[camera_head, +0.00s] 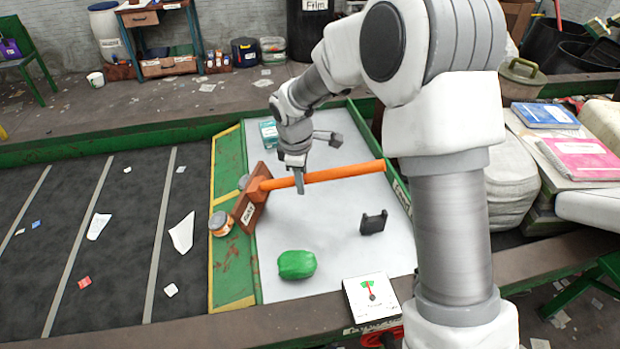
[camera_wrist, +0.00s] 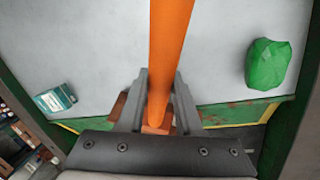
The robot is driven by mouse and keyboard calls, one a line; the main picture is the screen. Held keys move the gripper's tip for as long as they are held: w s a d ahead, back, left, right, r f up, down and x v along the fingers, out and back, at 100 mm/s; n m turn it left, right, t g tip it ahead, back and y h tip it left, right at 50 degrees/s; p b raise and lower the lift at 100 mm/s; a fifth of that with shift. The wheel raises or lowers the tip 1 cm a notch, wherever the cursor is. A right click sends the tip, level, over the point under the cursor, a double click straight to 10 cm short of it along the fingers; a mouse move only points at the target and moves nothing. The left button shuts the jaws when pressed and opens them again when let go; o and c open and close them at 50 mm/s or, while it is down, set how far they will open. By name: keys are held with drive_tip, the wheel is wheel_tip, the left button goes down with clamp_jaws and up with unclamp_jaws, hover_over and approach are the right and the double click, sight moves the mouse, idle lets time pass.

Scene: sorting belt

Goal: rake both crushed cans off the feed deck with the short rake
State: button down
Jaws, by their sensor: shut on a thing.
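The short rake has an orange handle (camera_head: 335,173) and a brown head (camera_head: 247,210) with a white label. My gripper (camera_head: 299,184) is shut on the handle near the head, over the pale feed deck (camera_head: 335,270). The wrist view shows the orange handle (camera_wrist: 168,50) between the two fingers. One crushed can (camera_head: 221,224), orange-brown with a grey top, sits on the green strip left of the rake head. The other can (camera_head: 243,182), grey, shows partly behind the head. I cannot tell whether the head touches either can. The wrist view shows no can clearly.
A green lump (camera_head: 297,265), a black bracket (camera_head: 373,222) and a teal box (camera_head: 268,133) are on the pale deck. A white dial box (camera_head: 371,297) stands at the front edge. A dark belt (camera_head: 125,230) with scraps lies left of the green strip (camera_head: 232,265).

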drive_tip(key=shift+s+a, duration=0.1)
drive_tip(key=shift+a, duration=0.55)
drive_tip(key=shift+s+a+f+b, duration=0.35)
drive_tip(key=shift+a+f+b, duration=0.2)
drive_tip(key=shift+a, duration=1.2)
drive_tip(key=shift+s+a+f+b, duration=0.4)
drive_tip(key=shift+a+f+b, duration=0.15)
drive_tip(key=shift+a, duration=1.25)
drive_tip(key=shift+s+a+f+b, duration=0.35)
drive_tip(key=shift+a+f+b, duration=0.2)
drive_tip(key=shift+a, duration=1.2)
wheel_tip(320, 180, up, 14)
drive_tip(key=d+p, duration=0.2)
drive_tip(key=p, duration=0.8)
drive_tip(key=shift+w, duration=0.2)
